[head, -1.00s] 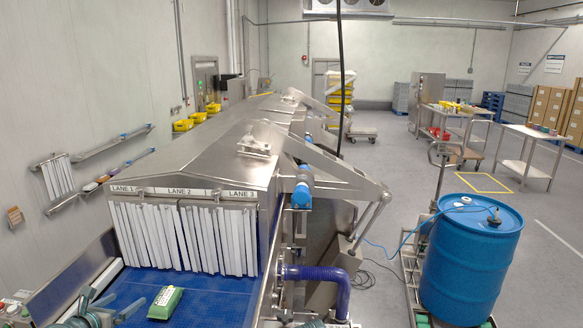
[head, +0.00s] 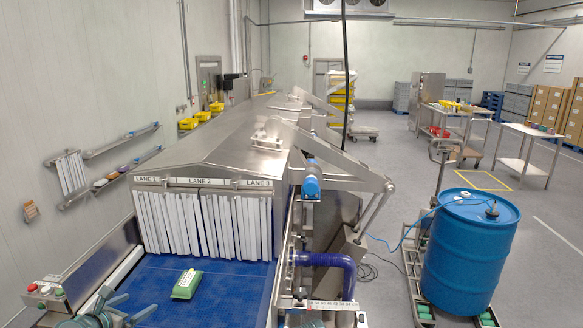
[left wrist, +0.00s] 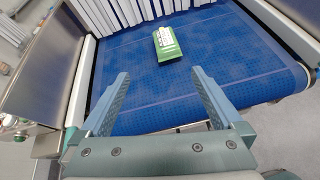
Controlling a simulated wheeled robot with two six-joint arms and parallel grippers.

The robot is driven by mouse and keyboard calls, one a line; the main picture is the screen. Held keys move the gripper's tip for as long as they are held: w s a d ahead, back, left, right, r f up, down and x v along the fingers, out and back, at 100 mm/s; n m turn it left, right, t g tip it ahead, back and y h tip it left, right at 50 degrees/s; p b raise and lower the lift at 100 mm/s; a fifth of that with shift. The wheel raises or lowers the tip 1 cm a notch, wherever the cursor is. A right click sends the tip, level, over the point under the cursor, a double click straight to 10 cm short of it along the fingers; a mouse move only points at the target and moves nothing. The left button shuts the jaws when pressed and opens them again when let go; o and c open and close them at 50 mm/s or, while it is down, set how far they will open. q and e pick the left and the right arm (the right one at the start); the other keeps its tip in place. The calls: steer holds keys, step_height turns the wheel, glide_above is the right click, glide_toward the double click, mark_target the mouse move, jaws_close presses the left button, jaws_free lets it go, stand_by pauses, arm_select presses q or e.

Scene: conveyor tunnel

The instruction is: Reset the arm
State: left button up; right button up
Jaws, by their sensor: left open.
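My left gripper (head: 128,303) is at the bottom left of the head view, over the near end of the blue belt (head: 150,300). In the left wrist view its two fingers (left wrist: 156,84) are wide apart with nothing between them. A green and white packet (head: 187,284) lies on the belt in front of the strip curtain (head: 205,225). In the left wrist view the packet (left wrist: 167,44) is beyond the fingertips and apart from them. I cannot make out the right gripper.
The steel tunnel (head: 210,155) stands beyond the belt, with lane labels above its curtain. A control box with buttons (head: 45,288) is at the belt's left. A blue drum (head: 468,250) stands at the right. Wall rails (head: 110,180) run at the left.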

arm_select(q)
steer(key=s+d+f+m+g+h, duration=0.1)
steer(key=s+d+f+m+g, duration=0.2)
steer(key=d+m, duration=0.6)
steer(key=d+f+m+g+h, duration=0.1)
steer(key=d+f+m+g, duration=0.35)
steer(key=d+m, duration=0.4)
steer(key=s+d+f+m+g+y+b, duration=0.2)
steer(key=s+d+f+m+b, duration=0.3)
steer(key=s+d+f+m, duration=0.2)
steer(key=s+d+f+m+g+y+b, duration=0.3)
steer(key=s+d+f+m+b, duration=0.2)
steer(key=d+m, duration=0.6)
step_height(320, 180, down, 3)
steer(key=shift+s+r+m, duration=0.2)
steer(key=shift+s+m, duration=0.25)
steer(key=shift+s, duration=0.6)
steer(key=shift+d, duration=0.1)
